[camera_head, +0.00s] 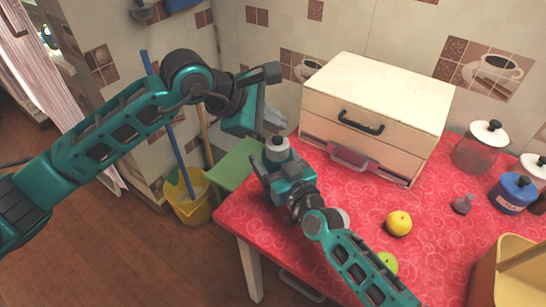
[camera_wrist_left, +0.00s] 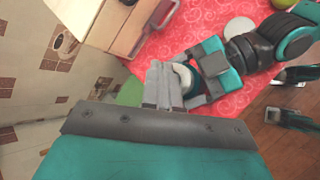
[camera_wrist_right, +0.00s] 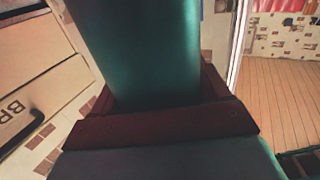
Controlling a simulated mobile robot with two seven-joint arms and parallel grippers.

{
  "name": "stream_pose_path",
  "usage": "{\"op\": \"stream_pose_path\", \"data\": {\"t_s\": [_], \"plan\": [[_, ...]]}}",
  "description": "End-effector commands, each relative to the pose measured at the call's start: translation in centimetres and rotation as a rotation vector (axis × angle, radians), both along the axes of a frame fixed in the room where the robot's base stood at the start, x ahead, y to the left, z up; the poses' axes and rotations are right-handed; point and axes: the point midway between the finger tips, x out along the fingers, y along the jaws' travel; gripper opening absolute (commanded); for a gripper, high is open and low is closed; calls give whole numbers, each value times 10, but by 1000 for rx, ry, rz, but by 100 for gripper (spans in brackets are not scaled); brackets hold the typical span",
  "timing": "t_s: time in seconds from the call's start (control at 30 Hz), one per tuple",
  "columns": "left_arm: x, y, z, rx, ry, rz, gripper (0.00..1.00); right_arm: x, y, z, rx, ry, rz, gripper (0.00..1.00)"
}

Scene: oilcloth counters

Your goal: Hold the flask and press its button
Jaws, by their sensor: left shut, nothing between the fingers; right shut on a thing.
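The flask has a pale round top (camera_head: 277,149) with a small dark button on it in the head view. Its teal body (camera_wrist_right: 140,45) fills the upper middle of the right wrist view. My right gripper (camera_head: 276,162) is shut around the flask and holds it near the table's left edge. My left gripper (camera_head: 271,122) is shut and empty, its grey fingers pointing down just behind and above the flask's top. In the left wrist view the left fingertips (camera_wrist_left: 163,78) partly cover the pale flask top (camera_wrist_left: 183,79). I cannot tell whether they touch.
A white drawer cabinet (camera_head: 385,88) stands close behind on the red table (camera_head: 362,202). A yellow fruit (camera_head: 399,223), a green fruit (camera_head: 388,262) and jars (camera_head: 512,193) lie to the right. A green stool (camera_head: 236,164) and yellow bucket (camera_head: 192,207) stand left of the table.

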Motion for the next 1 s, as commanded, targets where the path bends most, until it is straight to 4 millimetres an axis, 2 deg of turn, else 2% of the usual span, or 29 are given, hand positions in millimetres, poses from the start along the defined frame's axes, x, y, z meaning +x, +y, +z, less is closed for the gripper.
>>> {"op": "stream_pose_path", "data": {"t_s": [0.43, 0.87, 0.9, 1.0], "plan": [[0, 0, 44, 0, -4, -1, 0, 0, 0, -1, -1, 3, 1, 17], [0, 0, 48, 0, -1, -1, 0, 0, 0, -1, -1, 3, 1, 17], [0, 0, 48, 0, -1, -1, 0, 0, 0, -1, -1, 3, 1, 79], [0, 0, 48, 0, -1, -1, 0, 0, 0, -1, -1, 2, 0, 88]]}}
